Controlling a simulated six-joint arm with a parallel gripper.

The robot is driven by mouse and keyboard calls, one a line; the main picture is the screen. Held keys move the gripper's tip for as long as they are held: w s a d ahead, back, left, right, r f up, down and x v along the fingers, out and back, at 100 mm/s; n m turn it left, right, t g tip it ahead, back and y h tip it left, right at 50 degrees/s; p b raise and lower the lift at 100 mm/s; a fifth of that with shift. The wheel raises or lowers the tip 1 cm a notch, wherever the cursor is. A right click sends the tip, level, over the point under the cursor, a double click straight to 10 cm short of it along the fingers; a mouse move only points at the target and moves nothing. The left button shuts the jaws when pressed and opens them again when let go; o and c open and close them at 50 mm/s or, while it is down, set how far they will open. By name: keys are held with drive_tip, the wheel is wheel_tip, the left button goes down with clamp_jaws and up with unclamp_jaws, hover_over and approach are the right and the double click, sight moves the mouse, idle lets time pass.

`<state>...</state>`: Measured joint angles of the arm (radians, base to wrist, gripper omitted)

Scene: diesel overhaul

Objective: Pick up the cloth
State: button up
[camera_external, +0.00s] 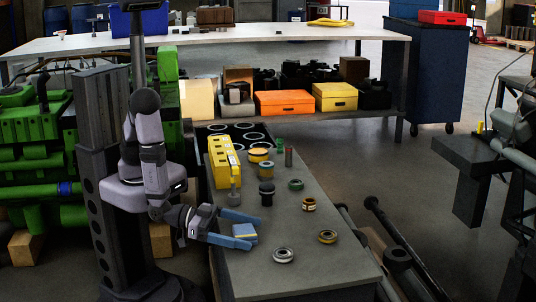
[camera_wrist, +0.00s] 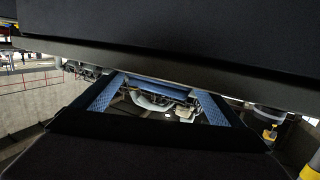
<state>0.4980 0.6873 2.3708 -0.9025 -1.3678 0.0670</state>
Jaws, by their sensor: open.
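A small folded blue item with a pale yellow lower part, which looks like the cloth (camera_external: 245,231), is at the left edge of the grey bench in the external view. My gripper (camera_external: 254,232) has blue fingers spread apart, one on the far side of the cloth and one on the near side. Whether either finger touches it cannot be told. In the wrist view my gripper (camera_wrist: 158,104) shows both blue fingers apart, with a blue strip between their far ends that may be the cloth. A dark body covers much of that view.
A yellow block (camera_external: 219,160) and a dark cylinder (camera_external: 266,193) stand farther back. The front right corner is bare.

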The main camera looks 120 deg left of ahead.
drive_tip(key=shift+x, duration=1.95)
drive_tip(key=shift+a, duration=0.1)
drive_tip(key=c, duration=1)
drive_tip(key=shift+o, duration=0.2)
drive_tip(key=shift+r, duration=0.1)
wheel_tip(320, 180, up, 10)
drive_tip(key=p, duration=0.3)
